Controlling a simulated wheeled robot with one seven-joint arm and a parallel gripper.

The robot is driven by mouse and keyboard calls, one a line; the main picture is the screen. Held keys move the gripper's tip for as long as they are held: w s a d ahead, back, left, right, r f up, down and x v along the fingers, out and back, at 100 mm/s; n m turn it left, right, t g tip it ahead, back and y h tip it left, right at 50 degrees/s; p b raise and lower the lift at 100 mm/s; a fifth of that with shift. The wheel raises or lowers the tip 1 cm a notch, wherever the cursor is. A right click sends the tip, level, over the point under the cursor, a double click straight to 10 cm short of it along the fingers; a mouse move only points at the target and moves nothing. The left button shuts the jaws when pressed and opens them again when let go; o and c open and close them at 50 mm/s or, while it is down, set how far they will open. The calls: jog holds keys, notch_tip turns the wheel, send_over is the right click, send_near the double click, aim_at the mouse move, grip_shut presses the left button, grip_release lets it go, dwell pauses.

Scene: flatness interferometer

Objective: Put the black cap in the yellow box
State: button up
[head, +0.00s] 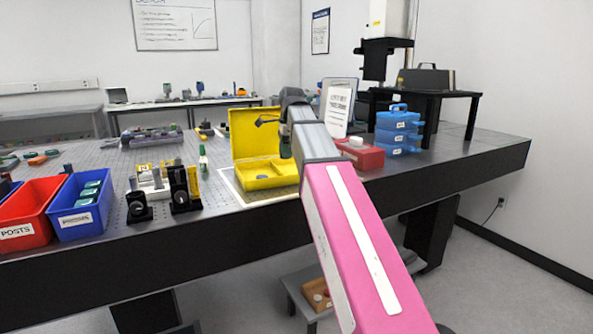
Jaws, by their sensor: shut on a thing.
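The yellow box (256,183) stands open near the table's front edge, with its lid (243,136) raised at the back. A small grey round piece (262,177) lies in it. My gripper (286,152) points down over the right part of the box, in front of the lid. It is shut on a small dark thing at its tip, which looks like the black cap. The cap's outline merges with the dark fingers, and my arm hides part of the box's right side. I cannot tell the exact gap between the cap and the box floor.
Left of the box are a small green-and-white bottle (203,160), black optic mounts (181,190), a blue bin (82,213) and a red bin (28,217). A black stand (433,90) rises behind.

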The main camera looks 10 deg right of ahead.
jog(key=w+d+f, duration=0.1)
jog(key=d, duration=0.1)
jog(key=w+d+f, duration=0.1)
jog(key=d+f, duration=0.1)
jog(key=w+d+f, duration=0.1)
jog(key=d, duration=0.1)
jog(key=shift+w+d+f, duration=0.2)
jog(key=shift+w+f, duration=0.05)
jog(key=shift+w, duration=0.15)
jog(key=shift+f, duration=2)
jog(key=shift+f, duration=0.1)
jog(key=o, duration=0.9)
jog(key=r, duration=0.4)
jog(key=d+r, duration=0.1)
jog(key=r, duration=0.7)
jog(key=shift+d+r, duration=0.1)
jog(key=shift+d, duration=0.15)
